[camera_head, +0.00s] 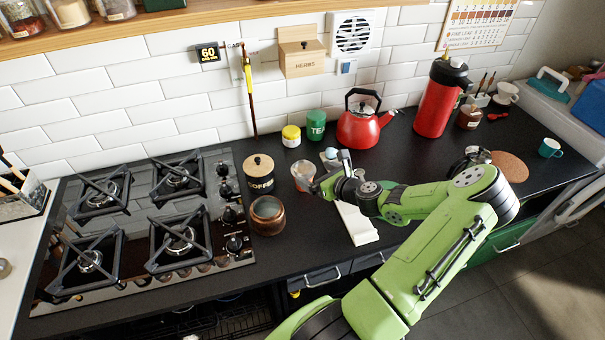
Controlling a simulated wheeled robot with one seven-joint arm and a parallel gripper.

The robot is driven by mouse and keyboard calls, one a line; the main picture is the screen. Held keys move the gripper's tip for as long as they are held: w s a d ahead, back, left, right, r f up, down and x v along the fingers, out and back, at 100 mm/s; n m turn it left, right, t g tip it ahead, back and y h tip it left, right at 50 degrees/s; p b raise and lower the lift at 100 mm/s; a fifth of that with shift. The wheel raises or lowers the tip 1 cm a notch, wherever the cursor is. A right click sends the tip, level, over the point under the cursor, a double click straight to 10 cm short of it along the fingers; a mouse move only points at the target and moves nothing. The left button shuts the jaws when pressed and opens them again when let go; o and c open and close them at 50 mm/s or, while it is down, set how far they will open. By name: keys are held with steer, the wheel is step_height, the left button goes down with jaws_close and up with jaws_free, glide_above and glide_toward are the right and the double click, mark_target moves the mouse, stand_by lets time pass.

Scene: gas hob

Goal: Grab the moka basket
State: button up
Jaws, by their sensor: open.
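My gripper (319,188) is at the end of my green arm, low over the counter, just right of a small pale cup-like container with a reddish band (303,177). Its jaws are open. I cannot tell whether they touch this container. I cannot clearly make out the moka basket; it may be hidden behind my wrist or too small to tell. A white board (359,226) lies under my wrist, partly covered by it. Small pale items show just behind the wrist, unclear at this size.
A gas hob (140,225) is at left. A black COFFEE canister (259,178) and a brown round pot (267,216) stand left of my gripper. A red kettle (362,128), green TEA tin (316,125) and red flask (435,100) stand behind. A cork mat (511,167) lies right.

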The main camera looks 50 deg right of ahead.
mark_target(297, 166)
steer(key=b+x, duration=0.1)
steer(key=x, duration=0.4)
steer(key=shift+w+f, duration=0.15)
steer(key=shift+w, duration=0.1)
steer(key=shift+s, duration=0.15)
steer(key=shift+c, duration=0.6)
steer(key=c, duration=1)
